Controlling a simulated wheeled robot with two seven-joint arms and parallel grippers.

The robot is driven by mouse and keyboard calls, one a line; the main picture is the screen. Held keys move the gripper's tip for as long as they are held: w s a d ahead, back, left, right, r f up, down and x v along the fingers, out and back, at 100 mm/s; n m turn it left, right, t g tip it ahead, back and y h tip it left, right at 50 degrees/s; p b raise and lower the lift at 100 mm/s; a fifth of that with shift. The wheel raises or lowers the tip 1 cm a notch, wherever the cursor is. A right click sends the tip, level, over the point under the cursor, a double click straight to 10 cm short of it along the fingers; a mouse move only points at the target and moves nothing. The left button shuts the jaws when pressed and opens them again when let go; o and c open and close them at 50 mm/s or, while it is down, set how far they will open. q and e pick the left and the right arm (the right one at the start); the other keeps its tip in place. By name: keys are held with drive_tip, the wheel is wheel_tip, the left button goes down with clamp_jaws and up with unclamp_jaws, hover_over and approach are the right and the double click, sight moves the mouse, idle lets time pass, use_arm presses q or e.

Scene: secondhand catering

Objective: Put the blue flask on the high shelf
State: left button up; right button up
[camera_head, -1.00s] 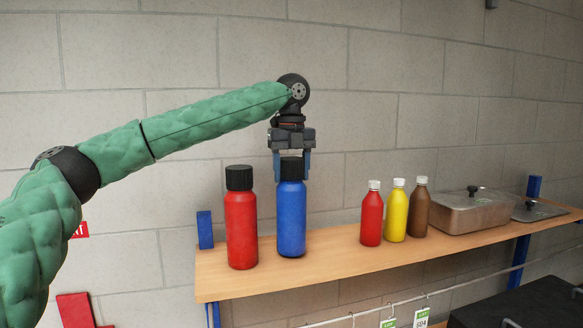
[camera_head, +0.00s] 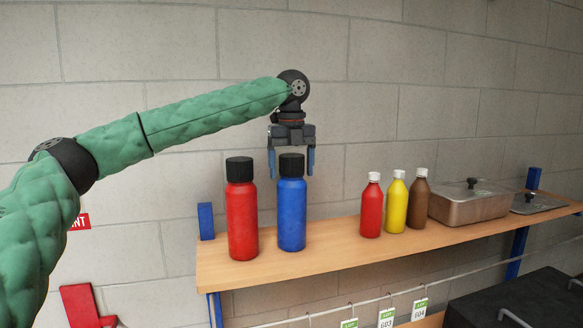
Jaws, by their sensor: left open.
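The blue flask (camera_head: 292,215) with a black cap stands upright on the wooden high shelf (camera_head: 330,250), between a red flask and a red bottle. My left gripper (camera_head: 291,163) is open and points down just above the flask. Its two blue fingertips are on either side of the black cap, with a gap visible at each side. My right gripper is not in view.
A red flask (camera_head: 242,220) stands close to the left of the blue one. To the right are a red bottle (camera_head: 371,212), a yellow bottle (camera_head: 395,208), a brown bottle (camera_head: 418,205) and a lidded metal pan (camera_head: 470,206). Bare shelf lies between the blue flask and the bottles.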

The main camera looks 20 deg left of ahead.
use_arm(q)
drive_tip(key=shift+r, duration=0.25)
wheel_tip(320, 180, up, 9)
drive_tip(key=b, duration=0.3)
drive_tip(key=shift+r+b, duration=0.1)
drive_tip(key=shift+b, duration=0.2)
wheel_tip(320, 180, up, 2)
drive_tip(key=shift+r, duration=0.25)
